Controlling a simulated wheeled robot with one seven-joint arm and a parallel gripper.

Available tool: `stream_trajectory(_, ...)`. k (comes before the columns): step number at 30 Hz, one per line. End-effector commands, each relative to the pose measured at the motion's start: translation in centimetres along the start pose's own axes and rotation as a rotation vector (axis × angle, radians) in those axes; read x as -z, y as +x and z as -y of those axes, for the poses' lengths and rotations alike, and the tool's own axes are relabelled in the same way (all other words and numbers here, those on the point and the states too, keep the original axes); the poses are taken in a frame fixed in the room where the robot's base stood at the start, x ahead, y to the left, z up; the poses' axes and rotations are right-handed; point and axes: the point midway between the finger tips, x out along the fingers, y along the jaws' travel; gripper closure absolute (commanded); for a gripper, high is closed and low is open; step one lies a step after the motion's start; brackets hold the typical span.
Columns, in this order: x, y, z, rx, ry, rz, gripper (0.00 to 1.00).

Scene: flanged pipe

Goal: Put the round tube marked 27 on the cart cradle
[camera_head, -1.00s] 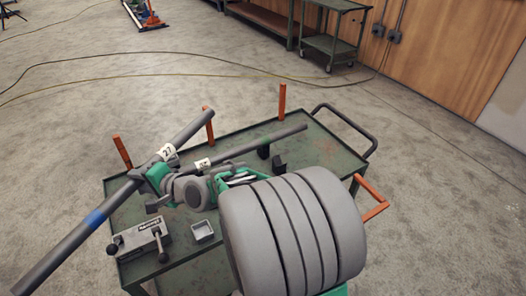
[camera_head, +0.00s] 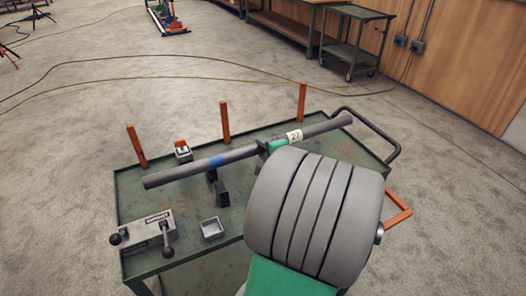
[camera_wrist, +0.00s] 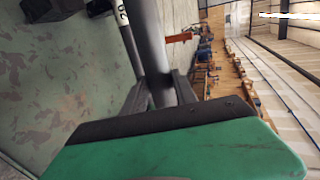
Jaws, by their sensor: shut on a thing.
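The grey round tube marked 27 (camera_head: 248,152) has a blue band and a white label. It lies lengthwise over the cart in the head view. My gripper (camera_head: 273,147) is shut on it near the label, largely hidden behind my wrist. In the wrist view the tube (camera_wrist: 150,38) runs between my gripper's two fingers (camera_wrist: 162,92). One black cradle support (camera_head: 220,190) shows under the tube's left part; I cannot tell whether they touch. The rest of the cradle is hidden by my arm.
A dark push handle (camera_head: 370,125) is at the right. Open floor surrounds the cart.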

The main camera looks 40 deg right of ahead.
Motion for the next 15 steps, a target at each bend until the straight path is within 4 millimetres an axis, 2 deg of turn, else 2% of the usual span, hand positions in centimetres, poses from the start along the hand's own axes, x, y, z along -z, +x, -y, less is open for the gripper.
stream_trajectory(5,0.0,0.5,-1.0,0.005,-0.003,0.0,1.0)
stream_trajectory(15,0.0,1.7,-4.3,0.006,-0.004,0.0,1.0)
